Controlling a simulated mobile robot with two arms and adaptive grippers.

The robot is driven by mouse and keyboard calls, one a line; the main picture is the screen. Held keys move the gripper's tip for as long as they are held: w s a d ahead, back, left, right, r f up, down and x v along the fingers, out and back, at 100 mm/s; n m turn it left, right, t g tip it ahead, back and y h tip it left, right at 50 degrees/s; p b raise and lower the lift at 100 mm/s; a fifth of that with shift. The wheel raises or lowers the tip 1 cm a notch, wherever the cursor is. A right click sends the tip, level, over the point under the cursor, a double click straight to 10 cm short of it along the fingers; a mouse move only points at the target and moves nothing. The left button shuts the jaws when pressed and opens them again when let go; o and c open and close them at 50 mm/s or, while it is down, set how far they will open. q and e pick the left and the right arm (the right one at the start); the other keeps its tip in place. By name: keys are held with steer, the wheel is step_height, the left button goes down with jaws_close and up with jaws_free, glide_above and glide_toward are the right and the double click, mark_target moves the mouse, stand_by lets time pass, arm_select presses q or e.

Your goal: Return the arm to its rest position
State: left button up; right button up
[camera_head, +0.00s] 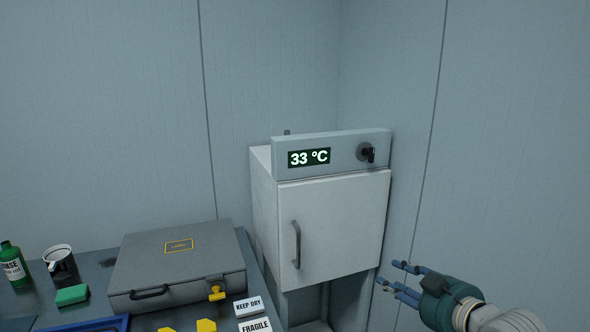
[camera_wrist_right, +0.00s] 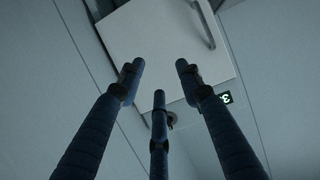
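My right gripper (camera_head: 402,279) is at the lower right of the head view, to the right of the white cabinet and apart from it. In the right wrist view its blue fingers (camera_wrist_right: 158,82) are spread with nothing between them. The cabinet (camera_head: 335,225) has a shut door with a vertical handle (camera_head: 296,244). Its display (camera_head: 309,157) reads 33 °C, and a black knob (camera_head: 367,152) sits to the right of the display. The cabinet door also shows behind the fingers in the right wrist view (camera_wrist_right: 160,35). My left gripper is in neither view.
A bench (camera_head: 90,268) at the lower left holds a closed grey case (camera_head: 180,255), a green bottle (camera_head: 14,264), a dark mug (camera_head: 62,268), a green block (camera_head: 71,295) and labelled blocks (camera_head: 249,307). Walls stand behind the cabinet and at right.

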steer(key=s+a+f+g+h, duration=0.25)
steer(key=s+f+g, duration=0.25)
steer(key=s+f, duration=1.25)
steer(key=s+f+m+g+h, duration=0.1)
steer(key=s+f+g, duration=0.1)
steer(key=s+f, duration=0.5)
steer(key=s+f+m+g+h, duration=0.1)
steer(key=s+f+g, duration=0.15)
steer(key=s, duration=0.85)
step_height(320, 180, down, 24)
steer(key=s+g, duration=0.1)
steer(key=s+d+f+g, duration=0.1)
steer(key=s+f, duration=0.8)
steer(key=s+d+f, duration=0.2)
steer(key=s+f, duration=0.7)
steer(key=shift+d+f+g, duration=0.2)
steer(key=shift+d+g, duration=0.1)
steer(key=shift+g, duration=0.05)
